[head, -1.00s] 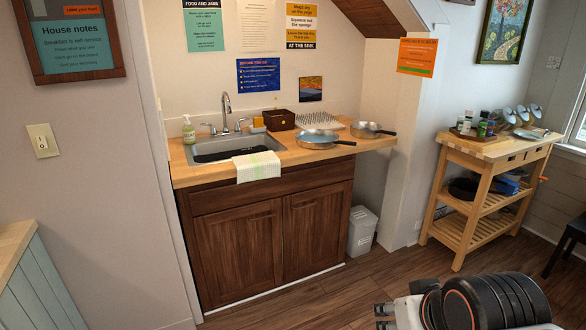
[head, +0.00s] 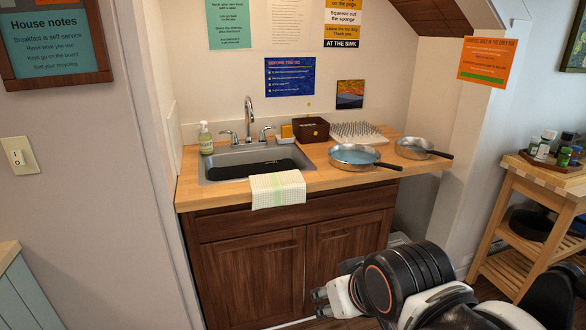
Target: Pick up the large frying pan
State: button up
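The large frying pan (head: 353,155) sits on the wooden counter to the right of the sink. It is silvery with a bluish inside, and its dark handle points right, over the counter's front part. A smaller silvery pan (head: 417,149) stands just to its right, its handle also pointing right. My gripper (head: 320,303) is low in front of the cabinet doors, below and apart from the large pan. Its two fingertips show a gap with nothing between them.
The sink (head: 250,163) with its faucet and a hanging towel (head: 278,190) is left of the pans. A brown box (head: 310,130) and a spiked drying rack (head: 357,133) stand behind them. A wooden cart (head: 546,178) with bottles stands at the right.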

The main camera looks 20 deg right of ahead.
aim_at(355, 157)
jog(key=i+l+z, duration=0.2)
jog(key=l+z, duration=0.2)
jog(key=i+l+z, duration=0.5)
jog(key=l+z, duration=0.25)
jog(key=j, duration=0.1)
